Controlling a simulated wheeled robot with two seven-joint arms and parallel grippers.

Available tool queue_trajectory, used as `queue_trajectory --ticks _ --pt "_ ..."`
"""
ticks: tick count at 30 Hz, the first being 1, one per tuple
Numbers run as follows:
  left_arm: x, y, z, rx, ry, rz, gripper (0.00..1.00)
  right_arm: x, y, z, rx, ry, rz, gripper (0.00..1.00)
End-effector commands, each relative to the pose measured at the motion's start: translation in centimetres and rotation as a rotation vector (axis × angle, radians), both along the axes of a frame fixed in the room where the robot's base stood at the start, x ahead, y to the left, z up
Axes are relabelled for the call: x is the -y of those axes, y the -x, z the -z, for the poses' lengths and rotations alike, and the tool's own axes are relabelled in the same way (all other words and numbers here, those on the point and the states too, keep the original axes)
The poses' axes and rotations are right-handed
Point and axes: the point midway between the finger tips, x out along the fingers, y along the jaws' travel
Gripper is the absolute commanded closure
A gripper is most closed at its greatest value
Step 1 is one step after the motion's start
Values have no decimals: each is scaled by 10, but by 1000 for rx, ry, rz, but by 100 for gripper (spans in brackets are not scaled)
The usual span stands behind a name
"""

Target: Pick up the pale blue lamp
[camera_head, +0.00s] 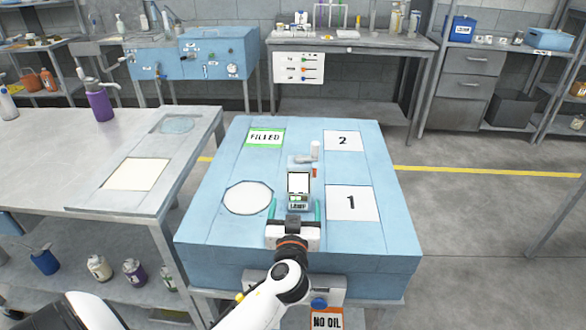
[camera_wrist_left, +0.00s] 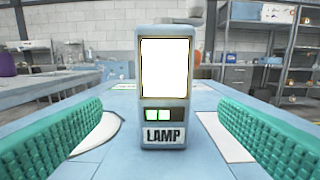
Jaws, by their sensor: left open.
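The pale blue lamp (camera_head: 299,203) stands upright on the blue table, with a bright white panel, two green lights and a "LAMP" label. It fills the middle of the left wrist view (camera_wrist_left: 164,118). My left gripper (camera_head: 296,212) is open, its green-padded fingers spread to either side of the lamp. In the left wrist view both pads show clear gaps to the lamp, so they do not touch it. The lamp's back is hidden. My right gripper does not show.
The blue table (camera_head: 225,190) carries a white circle (camera_head: 247,198), a "FILLED" patch (camera_head: 265,138), and white patches marked 1 (camera_head: 352,203) and 2 (camera_head: 343,141). A grey bench (camera_head: 50,160) with a purple bottle (camera_head: 99,105) is at left.

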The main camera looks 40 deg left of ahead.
Motion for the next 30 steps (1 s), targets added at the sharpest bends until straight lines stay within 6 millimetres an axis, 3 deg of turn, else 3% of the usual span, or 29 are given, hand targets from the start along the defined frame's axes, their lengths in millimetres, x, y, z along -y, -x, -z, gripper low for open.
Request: queue_trajectory --ticks 10,17,23,30 --pt "-29 -47 -5 6 -5 1 16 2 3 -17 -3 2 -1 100" --pt "-37 -62 -5 6 -4 2 16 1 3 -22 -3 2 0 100" --pt "-52 -86 -12 5 -5 0 16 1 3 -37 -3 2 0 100" --pt "-61 -102 -7 4 -3 1 16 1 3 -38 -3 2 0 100"
